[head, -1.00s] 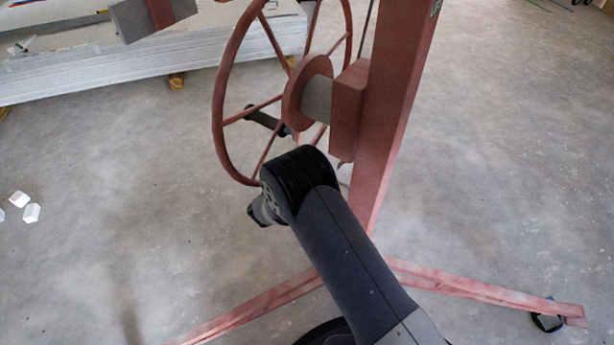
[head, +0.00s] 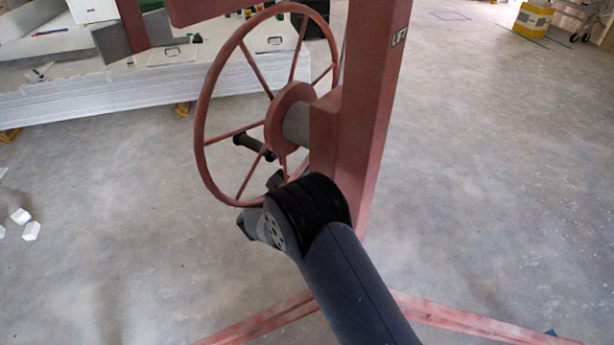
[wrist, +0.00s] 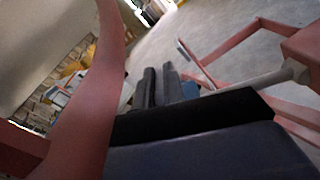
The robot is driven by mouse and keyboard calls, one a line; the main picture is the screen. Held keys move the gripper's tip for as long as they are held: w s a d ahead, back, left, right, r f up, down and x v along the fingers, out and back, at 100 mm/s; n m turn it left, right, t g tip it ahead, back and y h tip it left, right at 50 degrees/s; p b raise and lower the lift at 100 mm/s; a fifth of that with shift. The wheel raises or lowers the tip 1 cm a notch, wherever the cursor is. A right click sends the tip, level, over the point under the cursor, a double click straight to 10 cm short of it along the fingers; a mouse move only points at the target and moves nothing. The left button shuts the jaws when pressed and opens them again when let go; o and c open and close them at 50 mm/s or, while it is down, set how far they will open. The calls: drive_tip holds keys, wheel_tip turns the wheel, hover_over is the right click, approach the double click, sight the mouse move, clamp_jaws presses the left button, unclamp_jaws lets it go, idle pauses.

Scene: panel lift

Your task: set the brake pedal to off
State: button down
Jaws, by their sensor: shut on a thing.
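I cannot make out the brake pedal for certain in either view. A pale rod (wrist: 285,77) with a grey end runs to a red part at the right of the wrist view, but I cannot tell what it is. My gripper (wrist: 158,75) shows there as two dark fingers close together, pointing away over the floor. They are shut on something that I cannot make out. In the head view my wrist (head: 262,228) is at the lower edge of the red handwheel (head: 203,125), and the fingertips are largely hidden.
The red lift post (head: 365,110) stands right of the wheel, and a dark crank handle (head: 250,144) juts from the wheel. Red legs (head: 470,325) spread over the floor. A stack of white panels (head: 90,103) lies behind.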

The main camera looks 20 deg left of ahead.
drive_tip(key=c, duration=1.5)
unclamp_jaws()
drive_tip(key=shift+s, duration=0.15)
drive_tip(key=p+v, duration=0.3)
drive_tip(key=v, duration=0.7)
drive_tip(key=shift+s+a, duration=0.1)
drive_tip(key=shift+s, duration=0.2)
